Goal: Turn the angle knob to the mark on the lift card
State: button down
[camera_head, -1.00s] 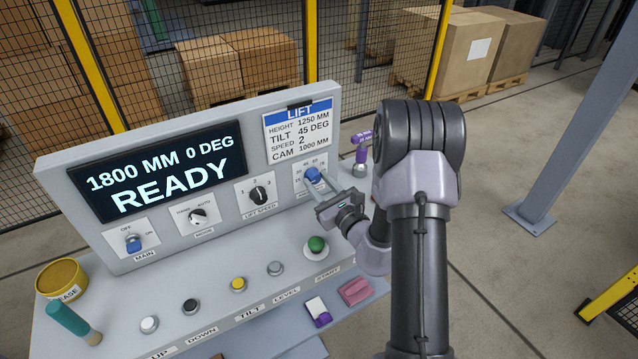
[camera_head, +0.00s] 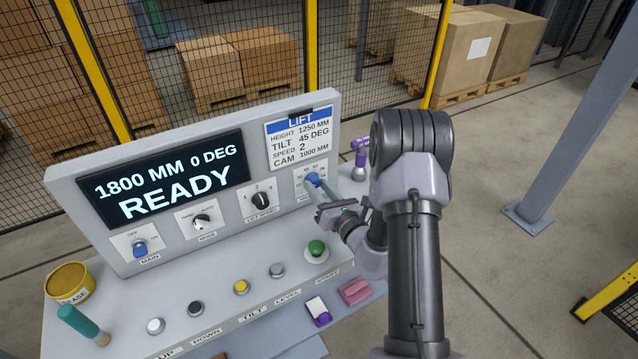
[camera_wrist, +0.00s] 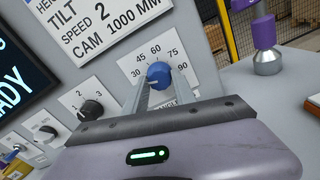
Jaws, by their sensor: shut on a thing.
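The blue angle knob (camera_head: 313,180) sits on the panel's right dial plate, under the lift card (camera_head: 299,139). The card reads height 1250 mm, tilt 45 deg, speed 2, cam 1000 mm. In the wrist view the blue knob (camera_wrist: 158,74) stands inside a scale with 30, 45, 60, 75 and 90 readable. A short pale line shows at its lower left, below the 30; fingers hide the lower scale. My gripper (camera_head: 316,188) is shut on the knob, one finger on each side, as the wrist view also shows (camera_wrist: 158,86). The display (camera_head: 165,179) reads 1800 MM 0 DEG READY.
Left of the knob are the lift speed knob (camera_head: 261,201), mode knob (camera_head: 202,222) and main switch (camera_head: 140,248). A green button (camera_head: 316,248) sits below my gripper. A purple-topped part (camera_head: 359,158) stands right of the panel. A grease tin (camera_head: 70,283) stands far left.

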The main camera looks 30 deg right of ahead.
jog(key=m+p, duration=0.3)
jog(key=m, duration=0.2)
jog(key=shift+r+m+p, duration=0.15)
jog(key=shift+m+p, duration=0.15)
jog(key=m+p, duration=0.2)
jog(key=m, duration=0.3)
jog(key=shift+p, duration=0.4)
jog(key=c, duration=1)
grip_release()
jog(key=s, duration=1.7)
jog(key=shift+s+d, duration=0.2)
jog(key=shift+s, duration=0.05)
